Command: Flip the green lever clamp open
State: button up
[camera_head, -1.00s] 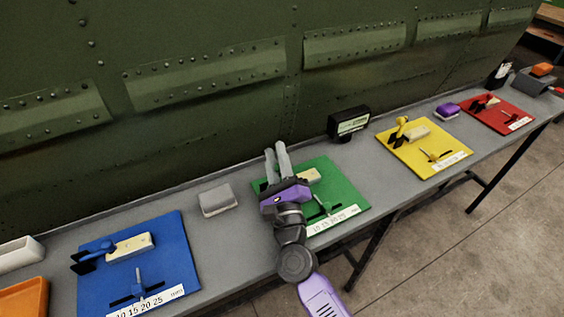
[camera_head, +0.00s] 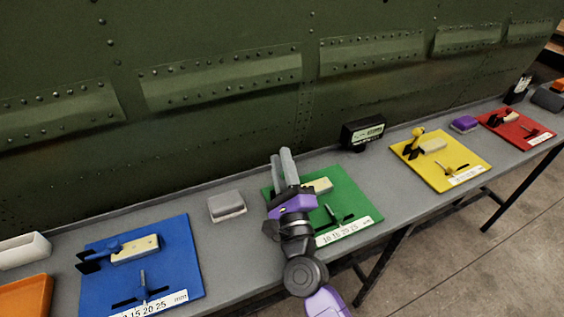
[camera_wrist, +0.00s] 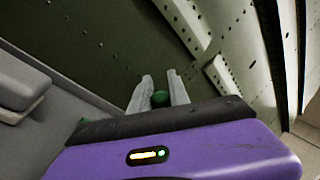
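My gripper (camera_head: 280,155) is over the board's left part, fingers pointing toward the fuselage wall. In the wrist view, a green knob (camera_wrist: 160,99), seemingly the green clamp's lever end, sits between my two fingers (camera_wrist: 159,77). The fingers are apart, and the knob nearly fills the gap. I cannot tell whether they touch it. The rest of the green clamp is hidden behind my gripper in the head view.
The riveted green fuselage wall (camera_head: 200,40) rises close behind the bench. A grey block (camera_head: 227,204) lies left of the green board, and a black display box (camera_head: 363,133) stands behind it. Blue (camera_head: 185,265), yellow (camera_head: 470,163) and red (camera_head: 520,125) boards share the bench.

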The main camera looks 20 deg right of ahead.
jog(key=shift+o, duration=0.2)
jog(key=s+a+b, duration=0.1)
jog(key=s, duration=1.2)
jog(key=shift+a+f, duration=0.2)
jog(key=shift+a, duration=0.2)
